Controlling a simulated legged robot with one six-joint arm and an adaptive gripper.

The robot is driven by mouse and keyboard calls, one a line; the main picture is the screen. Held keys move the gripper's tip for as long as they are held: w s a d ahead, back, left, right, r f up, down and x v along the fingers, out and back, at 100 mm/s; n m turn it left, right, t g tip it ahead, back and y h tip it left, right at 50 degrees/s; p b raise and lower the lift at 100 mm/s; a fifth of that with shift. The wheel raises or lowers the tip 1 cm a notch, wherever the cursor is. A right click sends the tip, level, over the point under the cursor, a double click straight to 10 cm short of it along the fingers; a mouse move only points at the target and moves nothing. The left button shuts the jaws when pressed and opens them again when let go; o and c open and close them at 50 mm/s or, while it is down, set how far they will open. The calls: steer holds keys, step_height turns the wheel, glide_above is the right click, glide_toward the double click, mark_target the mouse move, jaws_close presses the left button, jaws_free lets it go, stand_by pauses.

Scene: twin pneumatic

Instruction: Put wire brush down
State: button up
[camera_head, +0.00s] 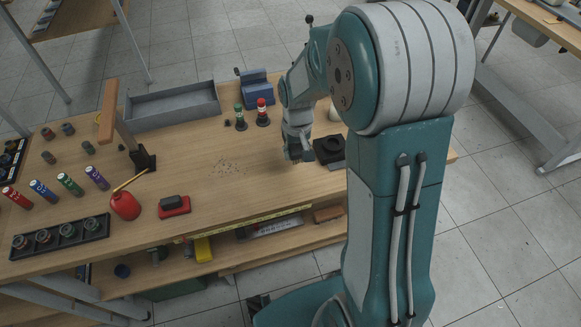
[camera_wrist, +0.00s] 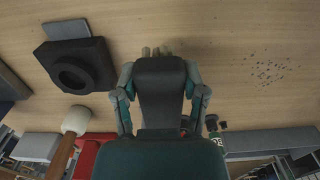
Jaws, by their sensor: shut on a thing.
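My gripper (camera_head: 297,156) is low over the right part of the wooden workbench (camera_head: 190,175), just left of a black block with a round recess (camera_head: 330,150). In the wrist view my gripper (camera_wrist: 157,52) is shut, with its fingertips close together over bare wood. The wire brush is held in it but mostly hidden behind the fingers and the dark palm. I cannot tell whether the brush touches the bench.
Dark specks (camera_head: 228,167) lie on the bench left of my gripper. Green (camera_head: 240,117) and red-topped (camera_head: 263,112) bottles, a blue vise (camera_head: 256,88) and a grey tray (camera_head: 172,106) stand behind. A mallet (camera_wrist: 76,121) shows in the wrist view.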

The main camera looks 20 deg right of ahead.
mark_target(290, 176)
steer(key=shift+s+a+f, duration=0.25)
steer(key=shift+a+f, duration=0.4)
steer(key=shift+f, duration=0.1)
steer(key=f, duration=0.4)
steer(key=shift+s+a, duration=0.15)
steer(key=shift+a, duration=0.2)
steer(key=o, duration=1.1)
steer(key=shift+c, duration=0.2)
